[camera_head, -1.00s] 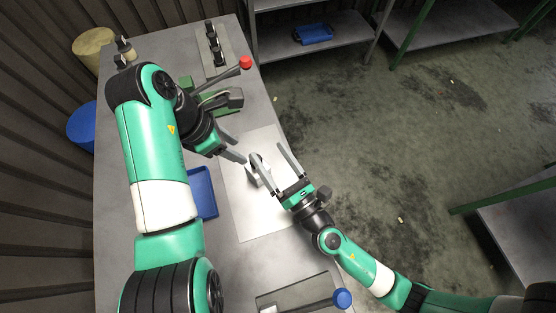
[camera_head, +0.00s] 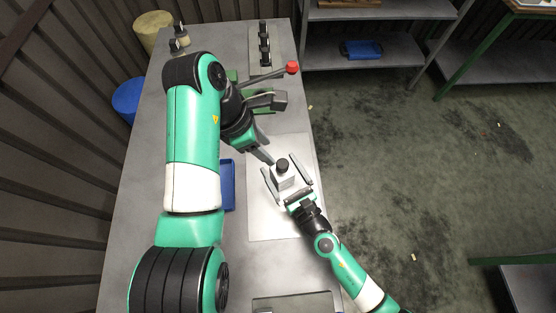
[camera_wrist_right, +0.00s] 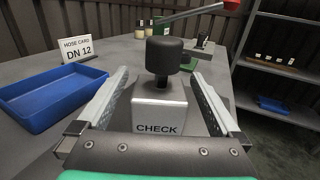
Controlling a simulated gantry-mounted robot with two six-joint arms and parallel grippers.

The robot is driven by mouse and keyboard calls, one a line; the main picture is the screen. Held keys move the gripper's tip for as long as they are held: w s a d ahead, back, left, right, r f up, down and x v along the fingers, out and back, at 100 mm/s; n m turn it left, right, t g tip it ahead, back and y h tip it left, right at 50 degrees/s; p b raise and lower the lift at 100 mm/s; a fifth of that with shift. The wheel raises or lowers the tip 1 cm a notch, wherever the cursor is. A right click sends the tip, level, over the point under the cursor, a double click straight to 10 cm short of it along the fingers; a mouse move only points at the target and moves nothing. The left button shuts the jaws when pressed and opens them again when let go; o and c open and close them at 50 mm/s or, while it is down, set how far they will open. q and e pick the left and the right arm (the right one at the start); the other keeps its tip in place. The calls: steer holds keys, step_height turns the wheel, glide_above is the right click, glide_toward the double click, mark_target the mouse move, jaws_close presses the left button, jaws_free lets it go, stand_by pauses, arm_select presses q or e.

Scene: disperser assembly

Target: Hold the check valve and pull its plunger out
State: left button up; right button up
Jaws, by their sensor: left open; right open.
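My right gripper (camera_head: 279,164) is open, with a finger on each side of the block; gaps show beside the block in the wrist view. My left gripper (camera_head: 266,152) is open just up and left of the plunger, its fingers partly hidden by each other and not around the knob.
A blue tray (camera_head: 228,186) lies left of the sheet (camera_head: 262,222), with a "HOSE CARD DN 12" sign (camera_wrist_right: 78,50) behind it. A lever with a red knob (camera_head: 292,68) and a dark fixture (camera_head: 278,101) stand farther back. The table's right edge is close.

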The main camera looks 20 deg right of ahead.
steer(key=shift+w+a, duration=0.1)
steer(key=shift+w, duration=1.2)
steer(key=shift+c, duration=0.3)
jaws_close()
